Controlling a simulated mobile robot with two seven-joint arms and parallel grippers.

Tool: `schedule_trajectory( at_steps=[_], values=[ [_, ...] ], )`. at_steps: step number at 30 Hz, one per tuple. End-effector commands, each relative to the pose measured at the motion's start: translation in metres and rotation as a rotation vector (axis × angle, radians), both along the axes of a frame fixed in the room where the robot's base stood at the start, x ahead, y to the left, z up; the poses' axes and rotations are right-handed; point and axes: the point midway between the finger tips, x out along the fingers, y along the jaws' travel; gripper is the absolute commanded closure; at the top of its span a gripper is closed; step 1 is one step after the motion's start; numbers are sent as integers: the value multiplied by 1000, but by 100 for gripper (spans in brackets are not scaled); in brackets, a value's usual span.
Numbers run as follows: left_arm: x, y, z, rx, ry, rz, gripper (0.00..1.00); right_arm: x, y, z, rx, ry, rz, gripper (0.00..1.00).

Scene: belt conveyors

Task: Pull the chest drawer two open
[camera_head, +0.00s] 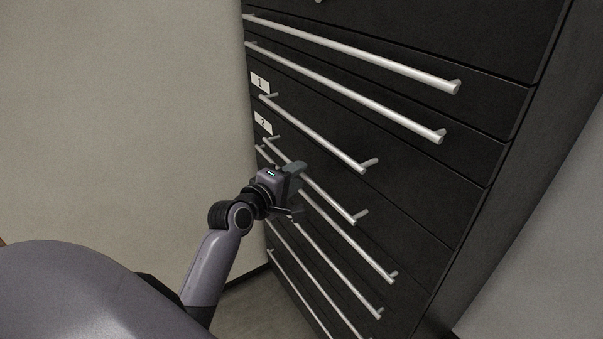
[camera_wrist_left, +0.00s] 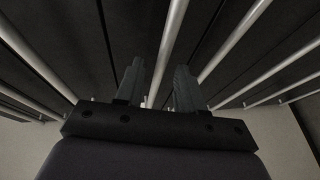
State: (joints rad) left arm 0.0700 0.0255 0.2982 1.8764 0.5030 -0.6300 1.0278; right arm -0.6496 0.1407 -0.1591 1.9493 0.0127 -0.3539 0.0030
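The black chest of drawers (camera_head: 400,185) has long silver bar handles. The drawer marked with a white "2" label (camera_head: 263,122) is flush with the front, and its bar handle (camera_head: 328,194) runs just below the label. My left gripper (camera_head: 298,190) is at this handle, near its middle, and hides part of it. Its two fingers are apart. In the left wrist view, a silver bar (camera_wrist_left: 166,48) passes through the gap between the fingers (camera_wrist_left: 158,78); I cannot tell whether they touch it. My right gripper is not in view.
The drawer labelled "1" (camera_head: 260,82) is just above, with its own bar handle (camera_head: 315,133). Several more handles lie close above and below. A plain wall (camera_head: 120,110) stands left of the chest. A strip of floor (camera_head: 250,305) shows below.

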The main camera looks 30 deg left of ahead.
Motion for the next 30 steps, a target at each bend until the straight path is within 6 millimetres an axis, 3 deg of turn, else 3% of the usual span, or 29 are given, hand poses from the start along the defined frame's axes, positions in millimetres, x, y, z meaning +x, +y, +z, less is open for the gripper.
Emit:
schedule_trajectory(
  at_steps=[7,18,21,22,30],
  values=[
    [22,1,-4,1,-1,0,62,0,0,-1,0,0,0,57],
    [26,0,-5,2,0,0,62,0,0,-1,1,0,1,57],
    [25,0,-5,2,0,1,94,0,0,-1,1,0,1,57],
    [25,0,-5,2,0,1,100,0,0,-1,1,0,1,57],
    [25,1,-5,2,0,1,100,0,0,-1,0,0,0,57]
  ],
)
